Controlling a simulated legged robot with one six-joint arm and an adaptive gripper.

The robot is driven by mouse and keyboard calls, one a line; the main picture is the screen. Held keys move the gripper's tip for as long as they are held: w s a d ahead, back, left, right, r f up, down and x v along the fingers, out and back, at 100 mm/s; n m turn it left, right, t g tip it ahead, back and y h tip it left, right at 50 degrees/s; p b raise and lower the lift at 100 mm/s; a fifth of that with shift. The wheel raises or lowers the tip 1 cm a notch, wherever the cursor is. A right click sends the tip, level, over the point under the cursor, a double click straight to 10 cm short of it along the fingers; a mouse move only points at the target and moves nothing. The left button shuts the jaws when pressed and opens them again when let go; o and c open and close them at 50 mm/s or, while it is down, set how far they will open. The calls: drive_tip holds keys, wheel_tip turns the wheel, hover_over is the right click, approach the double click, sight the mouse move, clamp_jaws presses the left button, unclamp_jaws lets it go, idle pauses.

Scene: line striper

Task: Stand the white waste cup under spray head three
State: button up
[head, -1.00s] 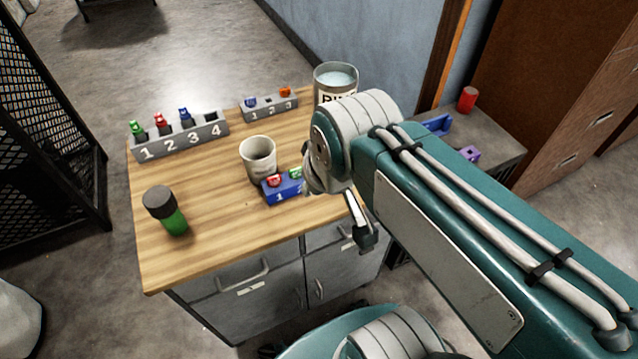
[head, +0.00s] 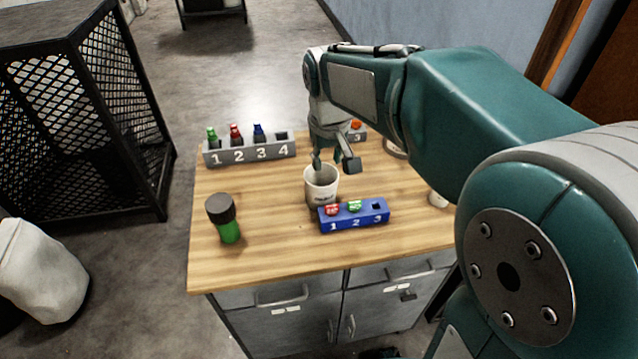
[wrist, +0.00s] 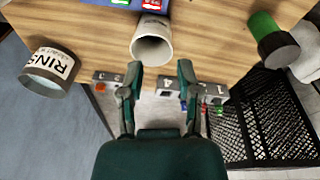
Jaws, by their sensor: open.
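The white cup (head: 321,190) stands upright on the wooden tabletop, just behind the blue rack, with dark lettering low on its side. In the wrist view its open mouth (wrist: 152,48) faces the camera, just beyond my fingertips. My gripper (head: 334,163) is open and empty at the cup's rear rim; whether a finger touches it I cannot tell. The blue rack (head: 350,220) is numbered 1 to 3, with a red piece in 1, a green piece in 2 and slot 3 empty. No spray head is clearly identifiable.
A grey rack (head: 250,152) numbered 1 to 4 stands at the back left. A green bottle with a dark cap (head: 225,220) stands front left. The rinse can (wrist: 50,72) is mostly behind my arm in the head view. A pale object (head: 437,199) shows beside my arm.

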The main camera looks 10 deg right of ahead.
drive_tip(key=n+g, duration=0.1)
drive_tip(key=g, duration=0.1)
hover_over(308, 194)
drive_tip(key=f, duration=0.6)
drive_tip(key=shift+s+f, duration=0.2)
drive_tip(key=shift+f, duration=0.1)
drive_tip(key=f, duration=1.1)
drive_tip(key=shift+w, duration=0.2)
drive_tip(key=shift+c, duration=0.3)
clamp_jaws()
